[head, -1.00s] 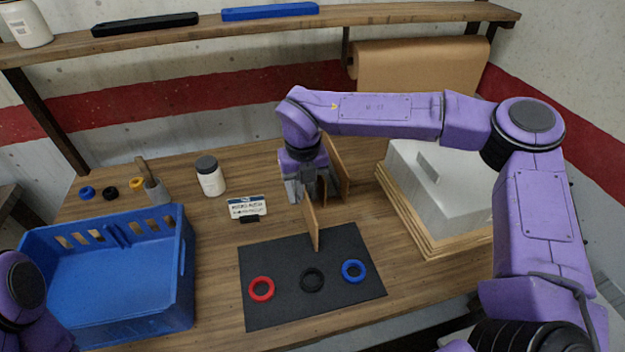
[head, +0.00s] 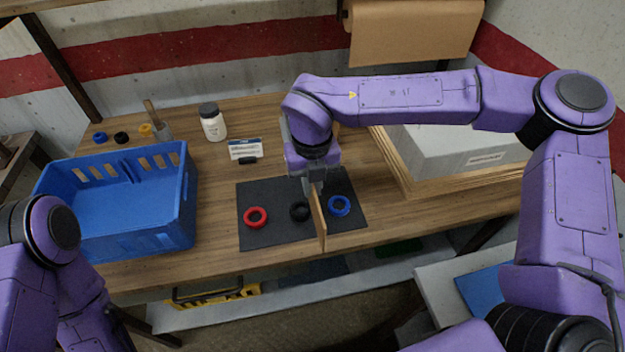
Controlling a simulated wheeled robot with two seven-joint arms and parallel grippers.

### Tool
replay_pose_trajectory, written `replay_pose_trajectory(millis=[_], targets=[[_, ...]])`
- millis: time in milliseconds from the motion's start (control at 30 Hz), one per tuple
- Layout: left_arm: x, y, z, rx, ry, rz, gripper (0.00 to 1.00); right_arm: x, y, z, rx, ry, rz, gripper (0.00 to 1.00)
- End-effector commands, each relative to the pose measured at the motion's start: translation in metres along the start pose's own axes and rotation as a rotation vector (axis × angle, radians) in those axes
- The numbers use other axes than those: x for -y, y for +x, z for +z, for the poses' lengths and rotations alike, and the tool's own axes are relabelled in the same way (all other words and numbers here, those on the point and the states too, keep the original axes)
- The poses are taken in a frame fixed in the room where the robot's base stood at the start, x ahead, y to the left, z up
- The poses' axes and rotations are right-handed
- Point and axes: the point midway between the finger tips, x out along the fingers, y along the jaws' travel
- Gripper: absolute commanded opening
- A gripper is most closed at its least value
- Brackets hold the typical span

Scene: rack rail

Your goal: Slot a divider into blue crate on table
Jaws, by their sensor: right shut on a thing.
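The blue crate (head: 125,241) stands on the left of the wooden table, open at the top, with slots in its walls and ribs on its far inner wall. My right gripper (head: 314,184) is shut on a thin wooden divider (head: 319,218) and holds it upright, edge toward me, over the dark mat. The gripper's fingers are partly hidden by the wrist. Of my left arm only purple links show at the lower left; its gripper is out of view. Behind my right arm, other dividers are mostly hidden.
A black mat (head: 272,232) carries a red ring (head: 256,217), a black ring (head: 299,212) and a blue ring (head: 340,206). A white bottle (head: 213,125), a small sign (head: 244,149) and a cup (head: 162,131) stand behind. A grey box (head: 450,150) sits at right.

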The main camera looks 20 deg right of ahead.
Motion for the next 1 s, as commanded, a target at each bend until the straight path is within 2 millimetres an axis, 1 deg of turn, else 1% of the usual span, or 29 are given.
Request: replay_pose_trajectory(millis=[133,233,900,1000], targets=[[0.000,-0.001,-0.001,0.000,0.000,0.000,0.43,-0.001,-0.001,0.000,0.000,-0.001,0.000,0.00],[0.001,-0.006,-0.003,0.000,0.000,0.000,0.43,-0.001,-0.008,0.000,0.000,-0.001,0.000,0.00],[0.005,-0.060,-0.025,0.000,0.000,0.000,0.43,-0.001,-0.073,0.001,0.000,-0.002,0.000,0.00],[0.006,-0.065,-0.027,0.000,0.000,0.000,0.43,-0.001,-0.080,0.001,0.000,-0.002,0.000,0.00]])
